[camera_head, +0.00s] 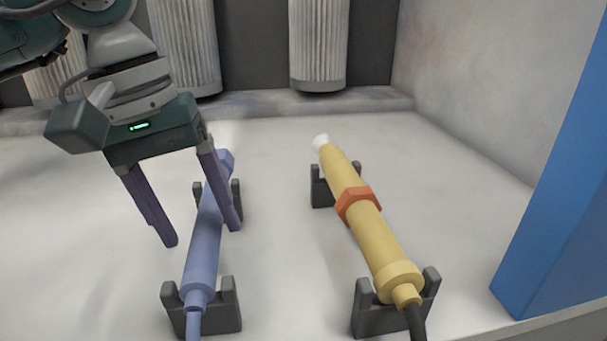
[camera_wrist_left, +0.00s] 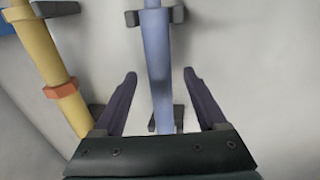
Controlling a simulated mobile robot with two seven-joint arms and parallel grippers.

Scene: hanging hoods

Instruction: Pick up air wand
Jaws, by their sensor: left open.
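Two wands lie in dark cradles on the white surface; I cannot tell which is the air wand. The blue wand (camera_head: 204,245) is on the left, with a blue hose at its near end. The yellow wand (camera_head: 370,225) has an orange collar and a whitish tip, and lies to its right. My left gripper (camera_head: 201,233) is open and empty, pointing down over the blue wand. In the left wrist view, the blue wand (camera_wrist_left: 157,60) runs between the spread fingers (camera_wrist_left: 160,75); contact cannot be told. The yellow wand (camera_wrist_left: 45,62) is outside them.
Dark cradles (camera_head: 225,313) hold the blue wand, and others (camera_head: 365,320) hold the yellow one. A blue panel (camera_head: 560,200) stands at the right. Pleated cylinders (camera_head: 318,45) hang at the back wall. The surface between the wands is clear.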

